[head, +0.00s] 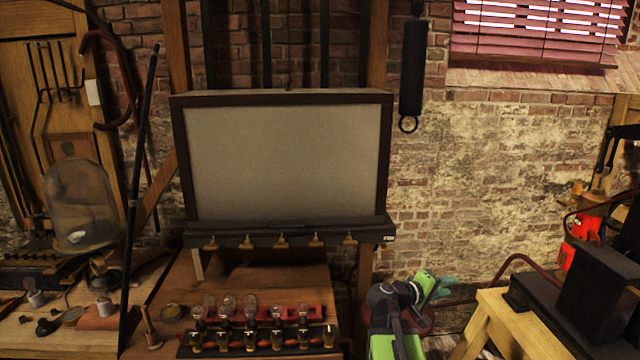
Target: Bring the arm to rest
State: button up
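My gripper (444,286) shows in the head view at the lower middle, right of centre. Its teal fingertips point to the right, beyond a bright green part of my arm. My arm is green and dark grey and rises from the bottom edge, bent at a dark joint. The gripper is small here, and I cannot tell whether its fingers are apart or together. No object shows held in it. The lower part of my arm is cut off by the frame.
A wooden bench (250,283) with a row of small glass bulbs (250,306) stands left of my arm. A framed grey panel (285,160) stands behind it. A yellow wooden stand (500,325) with a black block (597,293) is close on the right. A brick wall (500,190) is behind.

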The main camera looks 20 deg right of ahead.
jog(key=w+a+f+t+y, duration=0.1)
jog(key=w+a+f+y, duration=0.1)
jog(key=a+f, duration=0.35)
jog(key=w+a+f+y, duration=0.2)
jog(key=w+a, duration=0.1)
jog(key=a, duration=0.5)
jog(key=s+a+f+g+y, duration=0.1)
jog(key=s+a+f+y, duration=0.1)
jog(key=a, duration=0.7)
jog(key=s+a+f+g+y, duration=0.1)
jog(key=a+f+y, duration=0.4)
jog(key=a, duration=0.5)
jog(key=s+a+f+g+y, duration=0.1)
jog(key=s+a+f+y, duration=0.2)
jog(key=a, duration=0.6)
jog(key=shift+s+a+f+y, duration=0.2)
jog(key=shift+s+f+y, duration=0.05)
jog(key=shift+y, duration=0.25)
